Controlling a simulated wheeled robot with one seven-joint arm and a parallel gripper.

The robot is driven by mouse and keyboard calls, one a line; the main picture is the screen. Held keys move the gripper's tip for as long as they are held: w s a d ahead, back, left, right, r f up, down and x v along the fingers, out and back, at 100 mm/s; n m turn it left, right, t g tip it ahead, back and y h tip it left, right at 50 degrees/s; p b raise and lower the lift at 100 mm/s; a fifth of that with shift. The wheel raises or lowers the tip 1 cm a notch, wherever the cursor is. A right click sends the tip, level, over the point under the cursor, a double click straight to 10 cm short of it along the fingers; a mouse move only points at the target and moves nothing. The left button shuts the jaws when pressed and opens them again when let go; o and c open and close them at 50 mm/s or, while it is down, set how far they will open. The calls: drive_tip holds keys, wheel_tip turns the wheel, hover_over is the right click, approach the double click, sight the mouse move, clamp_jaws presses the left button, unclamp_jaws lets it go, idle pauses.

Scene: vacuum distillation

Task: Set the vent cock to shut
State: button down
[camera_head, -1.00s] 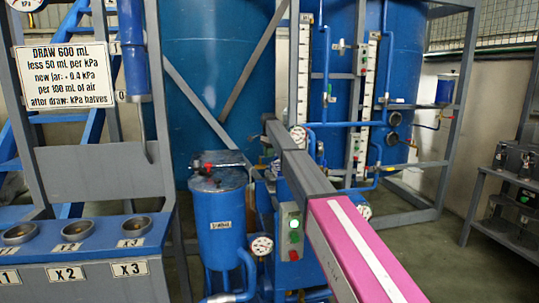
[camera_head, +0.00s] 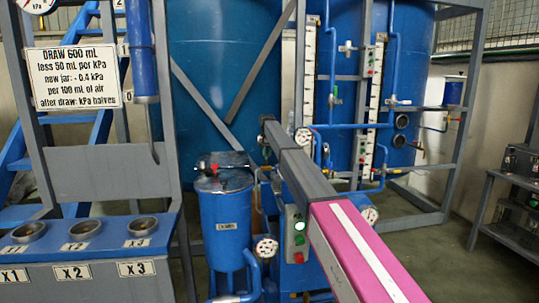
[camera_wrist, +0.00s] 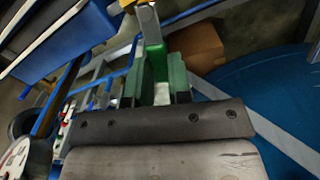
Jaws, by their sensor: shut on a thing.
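In the wrist view my gripper (camera_wrist: 156,82) has its two green fingers closed around a narrow green and grey piece, which looks like the handle of the vent cock (camera_wrist: 149,25). Its grey bar runs away from the fingertips toward the top of the picture. The fingers hide part of it, so I cannot tell which way the cock is set. In the head view my grey and pink arm reaches in over the pump equipment, and the gripper and cock are not clearly visible there.
A blue pot (camera_head: 226,222) with a dark top stands left of my arm, with a gauge (camera_head: 266,249) beside it. A control box with a lit green button (camera_head: 298,226) is close to my arm. A rack (camera_head: 80,262) with cups stands left. Large blue tanks (camera_head: 215,80) stand behind.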

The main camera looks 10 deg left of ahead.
drive_tip(key=shift+s+a+n, duration=0.1)
drive_tip(key=shift+a+n, duration=0.3)
drive_tip(key=shift+n, duration=0.4)
drive_tip(key=shift+a+n, duration=0.35)
drive_tip(key=shift+n, duration=0.45)
drive_tip(key=c, duration=1)
unclamp_jaws()
drive_tip(key=shift+c, duration=0.2)
drive_tip(key=shift+r, duration=0.1)
wheel_tip(320, 180, up, 11)
drive_tip(key=shift+f, duration=0.2)
